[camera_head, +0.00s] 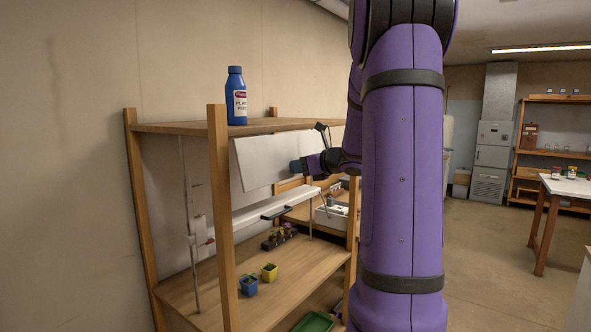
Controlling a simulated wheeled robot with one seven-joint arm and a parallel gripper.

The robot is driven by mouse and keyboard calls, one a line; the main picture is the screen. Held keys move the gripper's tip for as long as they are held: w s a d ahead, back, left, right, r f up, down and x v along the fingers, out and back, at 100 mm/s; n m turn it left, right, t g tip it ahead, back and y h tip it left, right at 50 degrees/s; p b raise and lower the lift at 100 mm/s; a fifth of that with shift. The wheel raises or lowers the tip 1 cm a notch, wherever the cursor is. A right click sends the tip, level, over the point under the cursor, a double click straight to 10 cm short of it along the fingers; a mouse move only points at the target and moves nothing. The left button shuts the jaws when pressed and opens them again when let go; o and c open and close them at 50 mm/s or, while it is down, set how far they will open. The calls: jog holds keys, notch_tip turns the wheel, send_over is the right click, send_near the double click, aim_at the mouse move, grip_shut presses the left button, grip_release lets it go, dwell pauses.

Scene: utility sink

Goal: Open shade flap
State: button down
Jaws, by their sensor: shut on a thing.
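The shade flap appears to be the white panel (262,158) under the top shelf of the wooden rack. It hangs tilted, above a white horizontal bar. My gripper (301,166) is at the lower right part of the panel, shut, with a small blue piece at its tip against the panel. The exact grip is small and partly hidden. My purple arm covers the view to the right of the gripper.
A blue plant food bottle (236,96) stands on the top shelf (175,127). Blue (248,285) and yellow (269,272) pots stand on the lower shelf. A wooden post (222,220) stands in front.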

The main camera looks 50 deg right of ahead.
jog(key=s+r+g, duration=0.4)
jog(key=r+g, duration=0.8)
jog(key=shift+s+d+h, duration=0.2)
jog(key=shift+s+h, duration=0.15)
jog(key=shift+h, duration=0.05)
dwell(0.5)
jog(key=c, duration=0.9)
grip_release()
jog(key=shift+w, duration=0.1)
jog(key=shift+g, duration=0.3)
jog(key=v, duration=1)
jog(key=shift+r, duration=0.4)
